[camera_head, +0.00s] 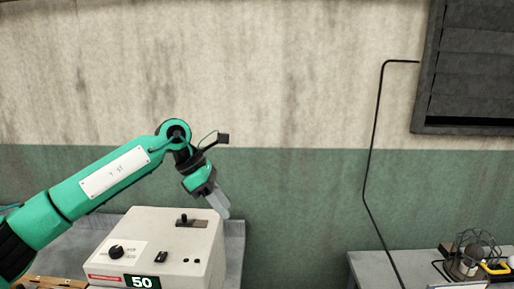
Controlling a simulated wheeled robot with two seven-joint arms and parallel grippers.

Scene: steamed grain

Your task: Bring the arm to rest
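My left arm comes in from the left, green with a white label plate, and reaches over a white machine. My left gripper (218,203) is at the arm's end, pointing down and right, beside the upper right edge of the machine. Its grey fingers look close together, but I cannot tell whether they are open or shut. I see nothing held in them. My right gripper is not in view.
The white machine (205,245) has knobs, a slider and a "50" display, and stands on a grey surface. A grey table (370,268) at the right carries a wire-caged item (470,262) and other small objects. A black cable (366,170) runs down the wall. The space between is clear.

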